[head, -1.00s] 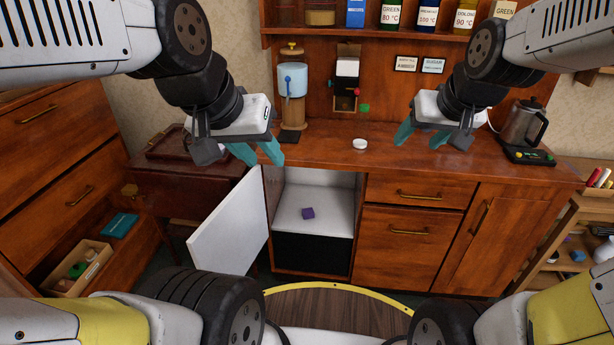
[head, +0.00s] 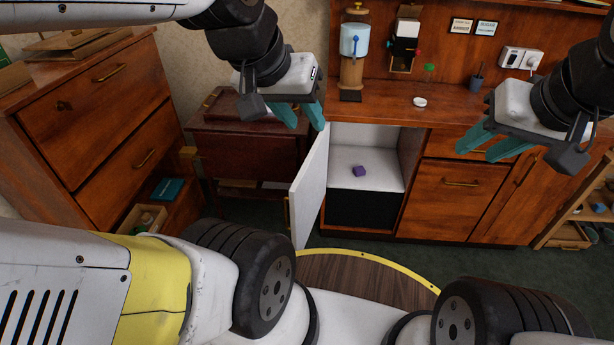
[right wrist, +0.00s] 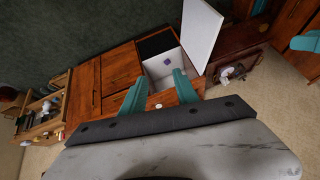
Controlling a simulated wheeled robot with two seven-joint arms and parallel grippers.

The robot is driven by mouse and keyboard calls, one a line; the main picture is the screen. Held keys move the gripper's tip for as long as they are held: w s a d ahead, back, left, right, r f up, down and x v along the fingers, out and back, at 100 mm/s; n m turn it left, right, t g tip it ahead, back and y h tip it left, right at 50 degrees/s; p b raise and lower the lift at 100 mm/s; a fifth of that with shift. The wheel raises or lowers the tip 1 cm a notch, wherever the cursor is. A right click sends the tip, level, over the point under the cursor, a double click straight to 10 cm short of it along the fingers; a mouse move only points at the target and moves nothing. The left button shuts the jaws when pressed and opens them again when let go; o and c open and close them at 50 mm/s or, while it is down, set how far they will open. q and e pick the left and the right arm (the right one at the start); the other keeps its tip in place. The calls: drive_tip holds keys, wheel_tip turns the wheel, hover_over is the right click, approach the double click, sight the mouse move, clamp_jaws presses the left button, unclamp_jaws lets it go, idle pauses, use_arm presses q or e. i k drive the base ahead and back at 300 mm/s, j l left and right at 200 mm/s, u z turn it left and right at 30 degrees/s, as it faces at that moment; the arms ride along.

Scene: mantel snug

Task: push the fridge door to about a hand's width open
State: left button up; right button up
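The fridge door (head: 309,188) is a white panel standing wide open at the left side of the fridge, seen nearly edge-on. It also shows in the right wrist view (right wrist: 201,32). The fridge (head: 366,160) has a white inside with a purple cube (head: 359,171) and a black lower front. My left gripper (head: 302,122) is open and empty, its fingertips near the door's top edge in the picture; I cannot tell whether they touch. My right gripper (head: 485,150) is open and empty, in front of the cabinet to the right of the fridge.
The counter (head: 450,107) runs above the fridge and bears a dispenser (head: 353,50) and a white lid (head: 420,102). A dark side table (head: 245,150) stands left of the door. Dark green floor shows around the door.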

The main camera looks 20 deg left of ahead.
sight(307, 193)
drive_tip(key=j+z, duration=0.45)
drive_tip(key=j, duration=0.85)
drive_tip(key=i+j+z, duration=0.1)
drive_tip(key=j, duration=0.2)
drive_tip(key=i+j, duration=0.15)
drive_tip(key=j, duration=0.2)
drive_tip(key=i+j+z, duration=0.15)
drive_tip(key=j, duration=0.15)
drive_tip(key=k+l+u, duration=0.45)
drive_tip(key=i+l, duration=0.05)
